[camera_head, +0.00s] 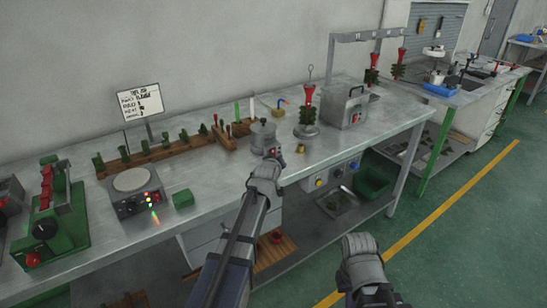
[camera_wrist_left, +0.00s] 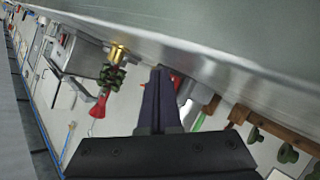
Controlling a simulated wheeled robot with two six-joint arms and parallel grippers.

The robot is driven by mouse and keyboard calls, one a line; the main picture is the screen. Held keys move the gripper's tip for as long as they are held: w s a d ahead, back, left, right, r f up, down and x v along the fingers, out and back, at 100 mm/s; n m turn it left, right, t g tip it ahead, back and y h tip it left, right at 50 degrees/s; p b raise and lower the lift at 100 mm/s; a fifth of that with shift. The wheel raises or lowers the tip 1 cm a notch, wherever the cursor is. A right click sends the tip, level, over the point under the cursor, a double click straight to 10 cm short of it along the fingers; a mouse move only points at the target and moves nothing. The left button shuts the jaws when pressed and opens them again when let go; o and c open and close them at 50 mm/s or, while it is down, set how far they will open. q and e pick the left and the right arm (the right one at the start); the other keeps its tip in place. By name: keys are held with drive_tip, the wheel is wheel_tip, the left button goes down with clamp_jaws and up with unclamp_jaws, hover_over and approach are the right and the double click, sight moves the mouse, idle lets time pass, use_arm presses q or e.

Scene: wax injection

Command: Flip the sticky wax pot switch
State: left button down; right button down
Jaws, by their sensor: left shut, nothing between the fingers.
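A grey metal pot with a lid (camera_head: 263,137), apparently the sticky wax pot, stands near the bench's front edge. Small red marks show low on its front; I cannot make out the switch or its position. My left gripper (camera_head: 272,160) is just in front of the pot's base, partly covering it. In the left wrist view the dark fingers (camera_wrist_left: 157,100) are together and empty, with a red part partly hidden beside them. Whether they touch anything is unclear. My right arm is at the lower right, away from the bench; its finger opening cannot be made out.
A wooden rack with green wax pieces (camera_head: 160,150) runs behind left of the pot. A hotplate (camera_head: 136,190) and a green-red machine (camera_head: 50,215) stand further left. A grey box machine (camera_head: 345,107) stands right. A control panel (camera_head: 330,174) hangs under the bench edge.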

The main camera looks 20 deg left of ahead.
sight(286, 172)
use_arm(q)
drive_tip(key=shift+a, duration=0.1)
drive_tip(key=shift+w+a, duration=0.25)
drive_tip(key=shift+w+a, duration=0.2)
drive_tip(key=shift+a, duration=0.05)
idle(0.8)
drive_tip(key=shift+s+d, duration=0.1)
drive_tip(key=shift+s+d, duration=0.4)
drive_tip(key=shift+d, duration=0.1)
idle(0.4)
drive_tip(key=shift+s+d+r+p, duration=0.2)
drive_tip(key=shift+s+d, duration=0.55)
drive_tip(key=shift+d, duration=0.25)
drive_tip(key=shift+s+d+r+p, duration=0.1)
drive_tip(key=shift+s+d+r, duration=0.05)
drive_tip(key=shift+s+d, duration=0.7)
drive_tip(key=shift+w+d, duration=0.1)
drive_tip(key=shift+f, duration=0.1)
